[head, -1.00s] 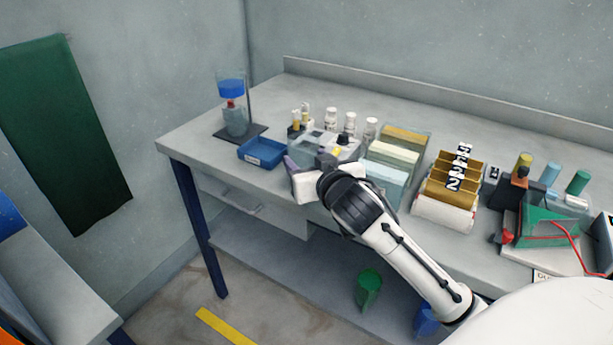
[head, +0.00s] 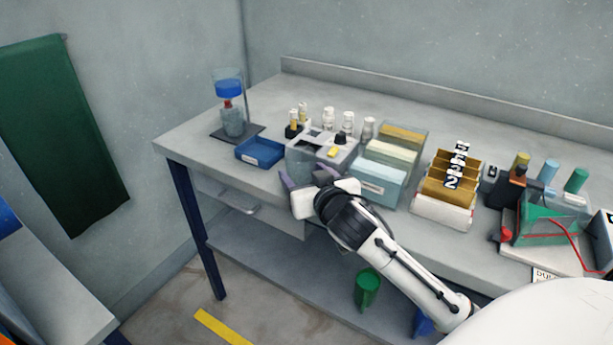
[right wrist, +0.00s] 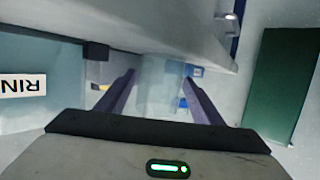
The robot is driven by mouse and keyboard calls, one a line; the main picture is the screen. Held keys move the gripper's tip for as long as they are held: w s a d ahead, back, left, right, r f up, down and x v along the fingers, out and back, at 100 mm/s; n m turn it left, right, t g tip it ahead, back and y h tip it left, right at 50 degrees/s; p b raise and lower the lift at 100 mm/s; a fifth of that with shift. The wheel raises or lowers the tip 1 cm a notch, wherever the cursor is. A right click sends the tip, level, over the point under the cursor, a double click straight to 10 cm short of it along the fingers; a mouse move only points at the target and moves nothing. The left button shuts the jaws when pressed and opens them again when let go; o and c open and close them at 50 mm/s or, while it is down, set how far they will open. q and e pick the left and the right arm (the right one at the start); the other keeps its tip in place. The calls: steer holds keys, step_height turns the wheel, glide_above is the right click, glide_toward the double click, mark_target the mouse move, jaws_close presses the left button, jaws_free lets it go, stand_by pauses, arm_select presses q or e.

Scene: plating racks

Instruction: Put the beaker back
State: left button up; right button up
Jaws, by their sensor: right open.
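A clear beaker (head: 303,164) appears to stand near the table's front edge, against the front of a grey box with a white top (head: 322,142); its outline is faint. In the right wrist view the see-through beaker (right wrist: 160,84) shows between and beyond the fingers. My right gripper (head: 306,179) is open, its two purple fingers pointing at the beaker from the front edge side. In the right wrist view the fingers of this gripper (right wrist: 158,92) are spread wide, with no visible grip on the beaker. My left gripper is not in view.
A blue tray (head: 260,153) and a stand with a blue-topped vessel (head: 232,118) are to the left. Several white bottles (head: 348,123) stand behind the box. Labelled tanks (head: 378,186) and a brown rack (head: 450,180) are to the right. The table's front edge is close.

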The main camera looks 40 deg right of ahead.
steer(key=v, duration=1.2)
steer(key=shift+r, duration=0.2)
stand_by(1.8)
